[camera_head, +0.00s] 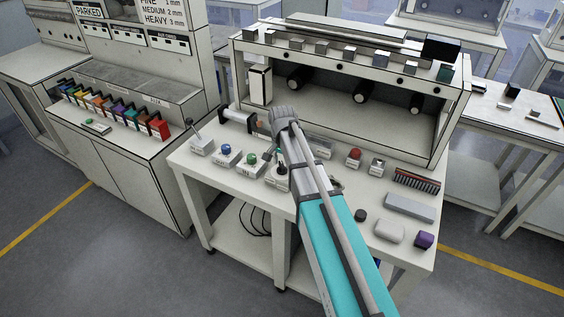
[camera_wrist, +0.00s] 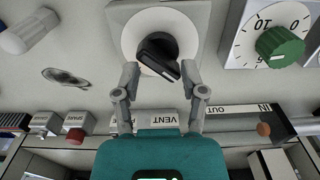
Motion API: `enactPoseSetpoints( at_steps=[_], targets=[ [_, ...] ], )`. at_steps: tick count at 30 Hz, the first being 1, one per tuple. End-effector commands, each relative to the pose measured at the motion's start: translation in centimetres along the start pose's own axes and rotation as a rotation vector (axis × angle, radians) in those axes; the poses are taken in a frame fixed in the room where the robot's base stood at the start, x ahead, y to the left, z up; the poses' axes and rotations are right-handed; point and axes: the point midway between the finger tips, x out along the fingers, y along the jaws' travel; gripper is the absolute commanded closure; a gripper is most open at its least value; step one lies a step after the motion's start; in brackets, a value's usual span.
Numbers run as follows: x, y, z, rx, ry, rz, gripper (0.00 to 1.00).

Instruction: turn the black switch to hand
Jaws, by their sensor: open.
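The black switch (camera_wrist: 158,52) is a dark knob with a raised handle on a round white plate, in the upper middle of the wrist view. Its handle slants toward the lower right, with a pale mark at that end. No position words are readable on its plate. My gripper (camera_wrist: 162,74) is open, one finger on each side of the handle's lower end. The right finger is close to the handle tip; I cannot tell whether it touches. In the head view, the switch (camera_head: 282,171) shows small on the bench, with my gripper (camera_head: 274,155) just above it.
A green dial (camera_wrist: 280,47) with numbers stands right of the switch. Blue (camera_head: 226,149) and green (camera_head: 250,159) knobs sit left on the bench. A VENT label (camera_wrist: 159,118), a red button (camera_wrist: 76,136) and an IN/OUT slider (camera_wrist: 235,111) lie near my gripper.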

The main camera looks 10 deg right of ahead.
Motion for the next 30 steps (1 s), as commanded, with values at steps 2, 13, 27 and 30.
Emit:
enactPoseSetpoints(
  at_steps=[2, 13, 27, 30],
  targets=[
    [-1.2, 0.0, 0.0, -0.001, 0.000, 0.000, 0.46],
    [-4.2, 0.0, 0.0, -0.003, 0.000, 0.000, 0.46],
    [-8.1, 0.0, 0.0, -0.003, 0.000, 0.000, 0.46],
    [-8.9, 0.0, 0.0, -0.003, 0.000, 0.000, 0.46]
  ],
)
